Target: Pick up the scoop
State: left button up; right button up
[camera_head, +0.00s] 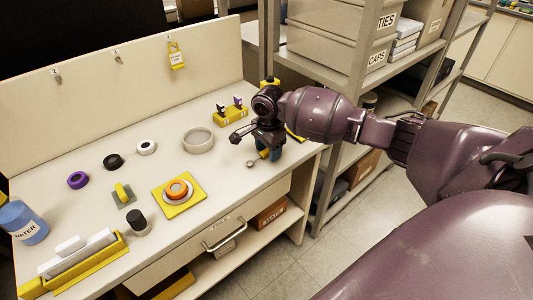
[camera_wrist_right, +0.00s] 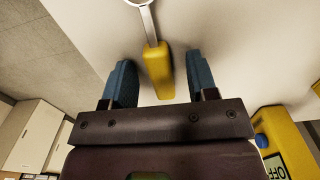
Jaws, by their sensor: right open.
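The scoop has a yellow handle, a thin metal neck and a small round metal bowl (camera_head: 251,163); it lies on the bench near its front right edge. In the right wrist view its yellow handle (camera_wrist_right: 158,72) shows between the two blue fingers, with a gap on each side, and the bowl is cut off at the top. My right gripper (camera_head: 270,151) points down over the handle; its open fingers (camera_wrist_right: 158,57) straddle the handle without visibly touching it. In the head view the gripper partly hides the handle. My left gripper is not in view.
A yellow holder (camera_head: 230,117) and a round grey dish (camera_head: 198,140) stand left of the gripper. Tape rolls, a yellow square plate (camera_head: 188,205) and a water bottle (camera_head: 22,222) are farther left. A metal shelf (camera_head: 330,85) stands close on the right.

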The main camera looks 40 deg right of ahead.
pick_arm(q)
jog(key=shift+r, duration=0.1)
pick_arm(e)
jog(key=shift+r, duration=0.15)
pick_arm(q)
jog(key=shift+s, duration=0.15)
pick_arm(e)
grip_shut()
jog(key=shift+r, duration=0.6)
pick_arm(q)
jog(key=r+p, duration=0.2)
jog(key=p, duration=0.1)
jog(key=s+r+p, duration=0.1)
jog(key=p, duration=0.1)
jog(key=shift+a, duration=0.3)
pick_arm(e)
notch_tip(320, 180, up, 19)
jog(key=shift+f, duration=0.1)
